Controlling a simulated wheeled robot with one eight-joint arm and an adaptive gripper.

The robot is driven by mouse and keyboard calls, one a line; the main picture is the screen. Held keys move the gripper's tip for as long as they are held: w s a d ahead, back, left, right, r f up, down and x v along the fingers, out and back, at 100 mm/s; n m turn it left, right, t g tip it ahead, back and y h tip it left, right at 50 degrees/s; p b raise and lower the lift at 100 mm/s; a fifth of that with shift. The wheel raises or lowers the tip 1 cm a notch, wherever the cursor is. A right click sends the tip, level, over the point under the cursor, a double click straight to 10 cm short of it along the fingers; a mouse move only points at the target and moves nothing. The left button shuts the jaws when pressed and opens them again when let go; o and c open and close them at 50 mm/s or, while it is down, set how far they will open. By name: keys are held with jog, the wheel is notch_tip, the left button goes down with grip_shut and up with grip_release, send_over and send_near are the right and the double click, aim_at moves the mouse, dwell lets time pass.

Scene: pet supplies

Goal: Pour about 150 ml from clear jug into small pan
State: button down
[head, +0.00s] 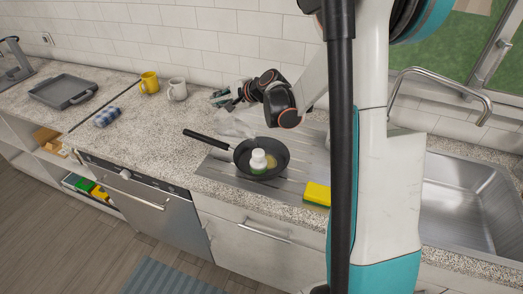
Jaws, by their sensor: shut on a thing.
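The small dark pan (281,168) sits on the metal drainer, its black handle pointing left. The clear jug (235,124) is faint and see-through, just behind the pan's left side, and appears tilted. My gripper (222,98) is above the jug and shut on it. The exact grip, the jug's rim and its liquid level are too small to tell. I cannot tell whether liquid is flowing.
A yellow sponge (317,194) lies right of the pan on the drainer (221,168). The sink (470,200) is at right.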

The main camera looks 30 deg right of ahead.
jog(key=shift+s+d+r+t+b, duration=0.15)
jog(key=shift+s+d+t+b, duration=0.05)
jog(key=shift+s+t+b, duration=0.25)
dwell(1.1)
jog(key=shift+w+r, duration=0.1)
jog(key=w+g+p, duration=0.1)
jog(key=w+a+g+p, duration=0.1)
jog(key=g, duration=0.1)
jog(key=shift+w+a+f+h+p, duration=0.15)
jog(key=shift+w+f+h+p, duration=0.15)
jog(key=shift+f+h+p, duration=0.1)
jog(key=shift+w+a+f+g+h+p, duration=0.15)
jog(key=shift+w+f+g+h+p, duration=0.2)
jog(key=shift+w+f+g, duration=0.55)
jog(key=shift+s+g, duration=0.2)
jog(key=shift+g, duration=0.05)
dwell(0.8)
jog(key=w+a+f+g+h, duration=0.2)
jog(key=w+f+g+h, duration=0.1)
jog(key=w+f+g, duration=0.2)
jog(key=shift+w+f+g, duration=0.15)
jog(key=shift+f+g, duration=0.45)
jog(key=shift+g, duration=0.7)
jog(key=shift+a, duration=0.1)
dwell(1.8)
